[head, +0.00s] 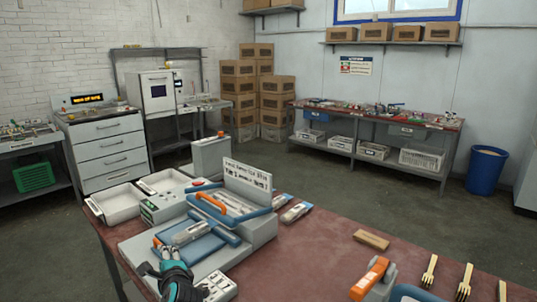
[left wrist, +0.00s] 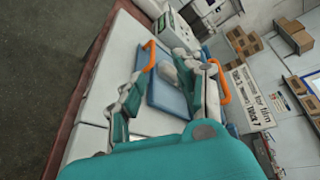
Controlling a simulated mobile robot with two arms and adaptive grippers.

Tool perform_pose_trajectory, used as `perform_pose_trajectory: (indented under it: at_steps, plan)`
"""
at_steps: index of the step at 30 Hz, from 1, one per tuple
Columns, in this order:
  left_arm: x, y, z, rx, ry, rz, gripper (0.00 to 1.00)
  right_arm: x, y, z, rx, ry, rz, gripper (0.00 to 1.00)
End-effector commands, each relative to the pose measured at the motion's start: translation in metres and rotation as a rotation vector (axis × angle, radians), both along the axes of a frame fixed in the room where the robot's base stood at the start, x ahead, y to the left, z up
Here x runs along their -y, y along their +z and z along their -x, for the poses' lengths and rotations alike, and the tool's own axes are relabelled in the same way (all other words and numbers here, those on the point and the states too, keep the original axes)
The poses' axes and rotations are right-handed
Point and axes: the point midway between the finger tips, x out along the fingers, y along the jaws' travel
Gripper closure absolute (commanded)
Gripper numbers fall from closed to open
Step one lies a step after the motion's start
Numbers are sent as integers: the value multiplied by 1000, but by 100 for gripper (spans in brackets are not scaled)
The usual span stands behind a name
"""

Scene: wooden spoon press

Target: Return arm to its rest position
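My left gripper (head: 171,254) is at the front left of the table in the head view, at the near edge of the grey press (head: 260,228). In the left wrist view its two fingers (left wrist: 165,85) stand apart, with no object seen between them. The press has blue pads, an orange handle (head: 212,203) and a white sign (head: 247,178). A packaged item (head: 188,233) lies on the front blue pad; it also shows beyond the fingers in the left wrist view (left wrist: 167,72). My right gripper is not in view.
White trays (head: 118,203) stand left of the press. More packets (head: 296,212) lie to its right. A wooden block (head: 371,240), another orange-handled device (head: 370,279) and wooden forks (head: 430,270) are on the right. The red tabletop (head: 318,250) is clear in the middle.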

Motion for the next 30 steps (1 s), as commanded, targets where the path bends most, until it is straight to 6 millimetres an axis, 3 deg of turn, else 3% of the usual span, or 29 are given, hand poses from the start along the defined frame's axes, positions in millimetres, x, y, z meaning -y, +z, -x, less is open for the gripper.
perform_pose_trajectory:
  at_steps: [8, 14, 17, 21, 24, 30]
  plan:
    - [-8, -44, 43, -6, 70, 217, 66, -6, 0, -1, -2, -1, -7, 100]
    - [-9, -90, 102, -19, 171, 486, 66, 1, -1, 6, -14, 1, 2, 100]
    - [-5, -118, 147, -38, 252, 666, 66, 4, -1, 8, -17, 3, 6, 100]
    - [9, -149, 223, -85, 408, 947, 66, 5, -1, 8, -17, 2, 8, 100]
    - [21, -161, 266, -122, 506, 1088, 66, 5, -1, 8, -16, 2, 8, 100]
    - [41, -168, 331, -189, 664, 1272, 66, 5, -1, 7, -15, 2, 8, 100]
